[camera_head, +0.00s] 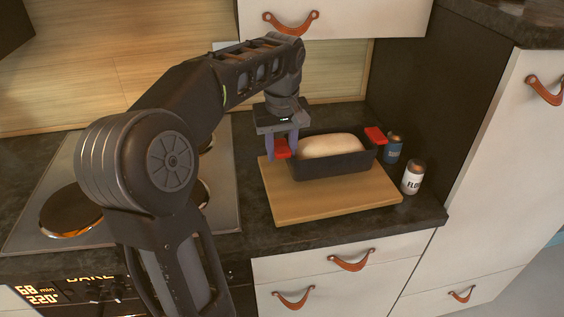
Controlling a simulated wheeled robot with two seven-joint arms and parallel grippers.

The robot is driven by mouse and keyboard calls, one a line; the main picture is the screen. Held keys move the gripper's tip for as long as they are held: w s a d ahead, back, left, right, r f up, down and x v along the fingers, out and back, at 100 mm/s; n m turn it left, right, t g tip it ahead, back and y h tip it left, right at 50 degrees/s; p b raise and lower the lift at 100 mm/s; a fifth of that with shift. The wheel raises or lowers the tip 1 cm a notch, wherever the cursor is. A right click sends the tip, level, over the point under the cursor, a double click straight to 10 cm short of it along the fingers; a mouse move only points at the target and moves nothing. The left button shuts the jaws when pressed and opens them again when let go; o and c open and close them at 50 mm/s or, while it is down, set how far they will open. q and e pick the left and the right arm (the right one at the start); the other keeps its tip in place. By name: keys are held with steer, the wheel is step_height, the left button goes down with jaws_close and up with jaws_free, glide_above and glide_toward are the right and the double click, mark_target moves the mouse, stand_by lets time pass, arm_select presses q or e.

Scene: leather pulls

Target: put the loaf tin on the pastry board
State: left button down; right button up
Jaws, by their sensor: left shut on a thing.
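The loaf tin (336,164) is a dark rectangular tin with red end handles and a pale loaf in it. It is over the back part of the wooden pastry board (318,205), upright; I cannot tell whether its bottom touches the board. My left gripper (281,150) points down at the tin's left end and is shut on the red handle there. The right red handle (375,136) is free. My right gripper is not in view.
A blue-labelled can (393,150) and a white flour can (412,178) stand close to the right of the board. A hob (222,185) lies to the left, partly behind my left arm. A tall cabinet (500,150) bounds the counter on the right.

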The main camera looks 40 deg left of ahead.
arm_select(q)
steer(key=shift+r, duration=0.1)
steer(key=shift+f, duration=1.9)
steer(key=c, duration=1)
jaws_free()
steer(key=shift+o, duration=0.2)
steer(key=shift+s+d+r, duration=0.1)
steer(key=shift+r, duration=0.4)
steer(key=r, duration=0.5)
steer(key=d+r+p, duration=0.1)
steer(key=r, duration=0.2)
steer(key=shift+s+r, duration=0.2)
steer(key=shift+s, duration=0.2)
steer(key=shift+s+r+p, duration=0.1)
steer(key=shift+r+p, duration=0.65)
steer(key=shift+p, duration=0.1)
steer(key=shift+s+d+r+p, duration=0.1)
steer(key=shift+r+p, duration=0.4)
steer(key=shift+p, duration=0.05)
